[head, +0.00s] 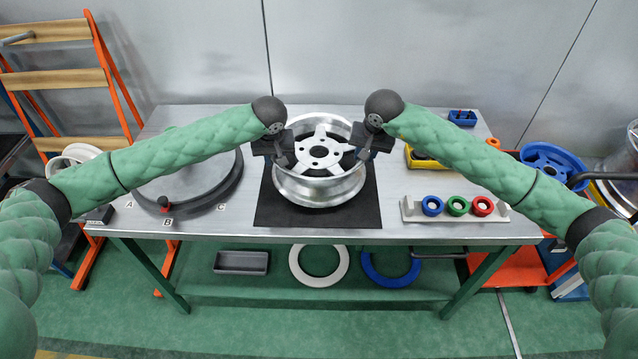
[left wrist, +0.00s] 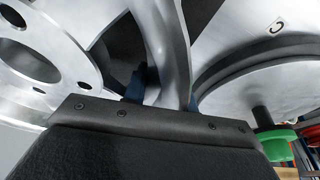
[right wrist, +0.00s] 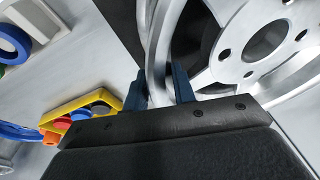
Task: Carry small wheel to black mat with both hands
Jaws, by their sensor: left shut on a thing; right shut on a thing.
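The small wheel (head: 318,189), a silver spoked rim, is over the black mat (head: 318,217) in the middle of the table. I cannot tell whether it touches the mat. My left gripper (head: 281,160) is shut on the wheel's left rim; the rim also shows between its fingers in the left wrist view (left wrist: 165,50). My right gripper (head: 363,154) is shut on the right rim; its blue fingers close around the rim wall in the right wrist view (right wrist: 158,60). The mat's back part is hidden beneath the wheel.
A round grey turntable (head: 190,185) with labels A, B and C stands left of the mat. A white holder (head: 455,210) with blue, green and red rings is at the right. A yellow bin (head: 424,160) and a blue bin (head: 462,117) stand behind it. The bare tabletop strip at the front is clear.

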